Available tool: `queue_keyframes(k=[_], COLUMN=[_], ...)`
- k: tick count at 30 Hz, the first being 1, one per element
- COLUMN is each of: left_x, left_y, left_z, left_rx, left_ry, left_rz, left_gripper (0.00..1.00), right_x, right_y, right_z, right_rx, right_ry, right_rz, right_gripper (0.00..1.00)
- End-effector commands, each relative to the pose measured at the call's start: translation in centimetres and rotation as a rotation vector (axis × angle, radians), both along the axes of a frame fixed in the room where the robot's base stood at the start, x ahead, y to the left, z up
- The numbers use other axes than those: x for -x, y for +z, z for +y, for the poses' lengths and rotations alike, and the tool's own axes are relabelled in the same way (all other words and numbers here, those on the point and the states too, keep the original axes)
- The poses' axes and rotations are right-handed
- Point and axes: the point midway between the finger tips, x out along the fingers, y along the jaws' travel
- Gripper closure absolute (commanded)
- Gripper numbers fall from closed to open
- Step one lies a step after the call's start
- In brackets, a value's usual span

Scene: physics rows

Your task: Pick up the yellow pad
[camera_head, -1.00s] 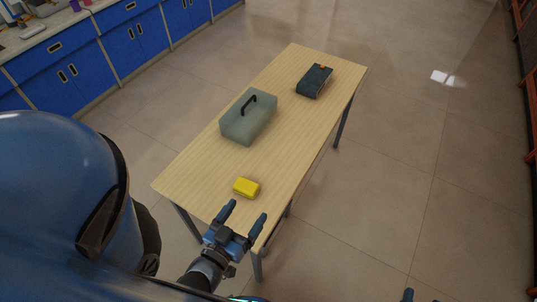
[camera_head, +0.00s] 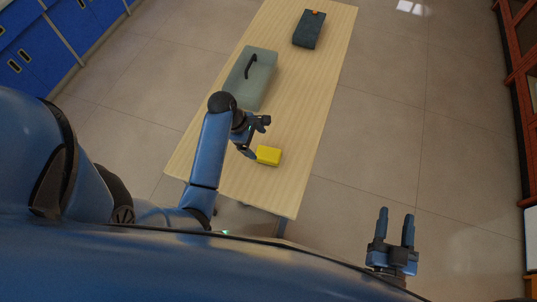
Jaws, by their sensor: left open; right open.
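The yellow pad (camera_head: 268,156) is a small block lying on the near half of the wooden table (camera_head: 240,187). My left gripper (camera_head: 256,138) is open above the table, right beside the pad at its upper left; its fingers point toward the right. The picture does not show clearly whether a finger touches the pad. My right gripper (camera_head: 395,228) is open and empty, off the table at the lower right, over the floor.
A grey-green box with a black handle (camera_head: 257,83) stands on the table beyond my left gripper. A dark case (camera_head: 309,29) lies at the far end. Blue cabinets (camera_head: 45,45) are at the upper left, and red shelving (camera_head: 522,90) at the right. Floor right of the table is clear.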

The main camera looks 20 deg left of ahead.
Motion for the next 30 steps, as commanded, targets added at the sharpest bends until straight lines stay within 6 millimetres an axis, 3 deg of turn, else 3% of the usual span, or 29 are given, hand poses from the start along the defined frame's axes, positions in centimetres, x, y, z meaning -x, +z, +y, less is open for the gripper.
queue_keyframes(k=[6, 15, 23, 30], left_x=[-0.3, -0.4, -0.5, -1.1], left_y=[0.7, -2.8, -4.0, -6.3], left_z=[-0.2, -1.7, -2.2, -3.3], left_rx=[0.026, 0.027, 0.026, 0.026], left_ry=[0.039, 0.041, 0.042, 0.040], left_rz=[0.110, 0.120, 0.118, 0.118], left_gripper=[0.08, 0.08, 0.08, 0.08], right_x=[0.0, 0.0, 0.0, 0.0], right_y=[-0.1, -0.2, -0.1, 0.1], right_z=[0.0, 0.0, 0.0, 0.0], right_rx=[0.000, 0.000, 0.000, 0.000], right_ry=[0.000, 0.000, 0.000, 0.000], right_rz=[0.000, 0.000, 0.000, 0.000], right_gripper=[0.49, 0.49, 0.49, 0.49])
